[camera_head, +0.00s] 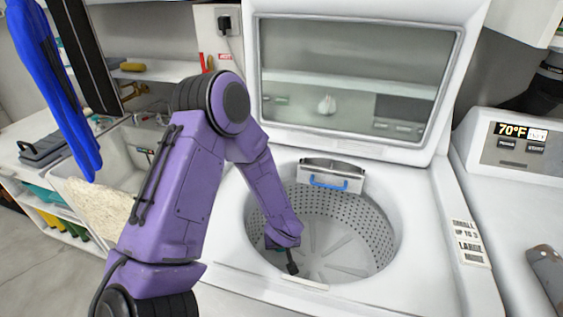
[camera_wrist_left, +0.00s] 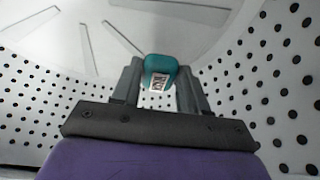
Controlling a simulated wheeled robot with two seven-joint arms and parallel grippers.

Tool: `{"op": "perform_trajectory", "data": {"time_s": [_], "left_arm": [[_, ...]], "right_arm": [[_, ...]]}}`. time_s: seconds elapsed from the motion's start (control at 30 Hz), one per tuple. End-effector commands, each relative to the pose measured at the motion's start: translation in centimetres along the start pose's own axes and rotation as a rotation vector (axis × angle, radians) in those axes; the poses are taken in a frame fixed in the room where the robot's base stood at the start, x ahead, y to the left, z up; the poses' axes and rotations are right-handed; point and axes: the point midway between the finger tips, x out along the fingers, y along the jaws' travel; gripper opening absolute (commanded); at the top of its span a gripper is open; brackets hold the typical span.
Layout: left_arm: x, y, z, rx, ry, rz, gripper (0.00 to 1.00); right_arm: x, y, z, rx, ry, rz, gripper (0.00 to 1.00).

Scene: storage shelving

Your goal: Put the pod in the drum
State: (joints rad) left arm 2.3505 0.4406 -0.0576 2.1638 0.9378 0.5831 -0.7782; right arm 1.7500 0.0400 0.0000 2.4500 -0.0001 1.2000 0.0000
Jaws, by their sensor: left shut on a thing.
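The drum (camera_head: 362,238) is a round perforated basin in the open top of the white washing machine. My left arm reaches down into it, and my left gripper (camera_head: 290,262) is inside the drum near its front left wall. In the left wrist view, my left gripper (camera_wrist_left: 160,85) is shut on a small teal pod (camera_wrist_left: 160,66) with a printed label. The drum's floor (camera_wrist_left: 60,40) and dotted wall (camera_wrist_left: 285,60) show around it. The gap between pod and floor cannot be judged. In the head view the pod is mostly hidden by the gripper. My right gripper is not in view.
The washer's lid (camera_head: 355,75) stands open behind the drum. A dispenser drawer with a blue handle (camera_head: 328,182) sits at the drum's back rim. A second white machine (camera_head: 515,190) stands at the right. A sink with a cloth (camera_head: 95,208) lies at the left.

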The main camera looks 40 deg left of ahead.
Motion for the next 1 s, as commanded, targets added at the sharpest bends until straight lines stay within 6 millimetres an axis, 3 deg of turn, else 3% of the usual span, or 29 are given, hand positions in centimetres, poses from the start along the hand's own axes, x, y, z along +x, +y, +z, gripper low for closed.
{"op": "perform_trajectory", "data": {"time_s": [0.53,0.57,0.6,0.87,1.0], "left_arm": [[1.1,0.0,0.4,0.001,0.000,0.000,0.15],[1.1,0.0,0.4,0.001,0.000,0.000,0.53],[1.1,0.0,0.4,0.001,0.000,0.000,0.66],[1.1,0.0,0.4,0.001,0.000,0.000,0.69],[-0.1,0.1,-0.1,0.000,0.001,0.002,0.69]], "right_arm": [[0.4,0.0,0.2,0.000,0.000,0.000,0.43],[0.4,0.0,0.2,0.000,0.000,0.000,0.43],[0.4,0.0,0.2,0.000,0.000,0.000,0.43],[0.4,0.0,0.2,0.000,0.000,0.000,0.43],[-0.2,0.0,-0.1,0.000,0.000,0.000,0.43]]}}
